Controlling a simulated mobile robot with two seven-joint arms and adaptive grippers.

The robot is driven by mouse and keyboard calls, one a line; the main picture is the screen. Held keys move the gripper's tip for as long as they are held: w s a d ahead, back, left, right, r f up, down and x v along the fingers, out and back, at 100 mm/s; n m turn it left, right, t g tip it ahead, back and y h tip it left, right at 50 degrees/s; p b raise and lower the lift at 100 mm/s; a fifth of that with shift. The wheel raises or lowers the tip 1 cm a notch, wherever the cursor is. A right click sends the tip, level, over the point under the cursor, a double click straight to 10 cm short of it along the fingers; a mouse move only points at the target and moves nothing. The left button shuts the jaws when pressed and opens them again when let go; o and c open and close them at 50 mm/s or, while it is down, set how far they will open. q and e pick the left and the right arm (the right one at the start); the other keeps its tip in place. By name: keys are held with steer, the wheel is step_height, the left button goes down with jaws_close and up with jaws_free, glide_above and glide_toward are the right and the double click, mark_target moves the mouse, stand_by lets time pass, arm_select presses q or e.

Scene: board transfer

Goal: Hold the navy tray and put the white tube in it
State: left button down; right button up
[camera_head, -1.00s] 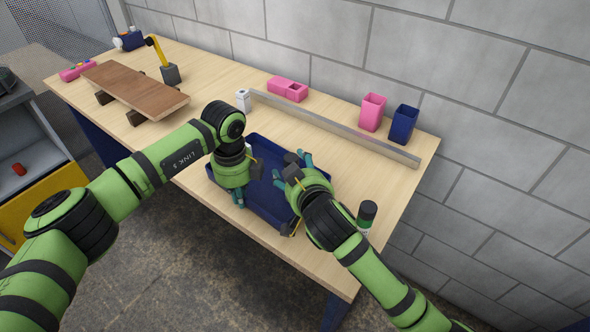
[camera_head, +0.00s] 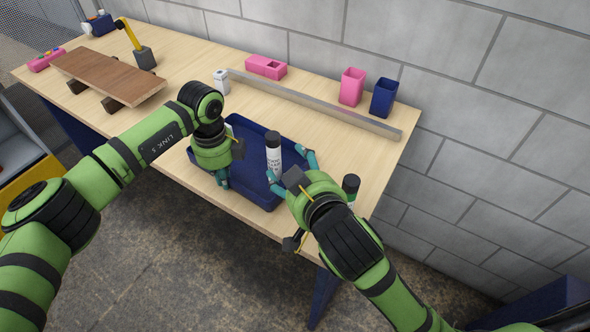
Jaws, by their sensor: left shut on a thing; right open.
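The navy tray (camera_head: 240,199) lies on the wooden table near its front edge. My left gripper (camera_head: 222,180) is at the tray's left side, shut on the tray; its fingertips are partly hidden. A white tube (camera_head: 274,162) with a black cap and dark print stands upright within the tray's outline; its lower end is partly hidden. My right gripper (camera_head: 294,174) is open just right of the tube, fingers pointing toward it; I cannot tell whether they touch it.
Another dark-capped tube (camera_head: 351,184) stands right of the tray, partly behind my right arm. A long grey bar (camera_head: 310,104) lies behind the tray. A small white object (camera_head: 221,82), pink box (camera_head: 266,67), pink cup (camera_head: 351,87) and navy cup (camera_head: 383,98) stand behind. A brown board (camera_head: 108,77) is at left.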

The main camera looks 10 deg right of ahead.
steer(key=shift+s+r, duration=0.15)
steer(key=shift+s, duration=0.1)
arm_select(q)
steer(key=c, duration=1.3)
jaws_free()
step_height(320, 180, up, 12)
steer(key=shift+s, duration=0.1)
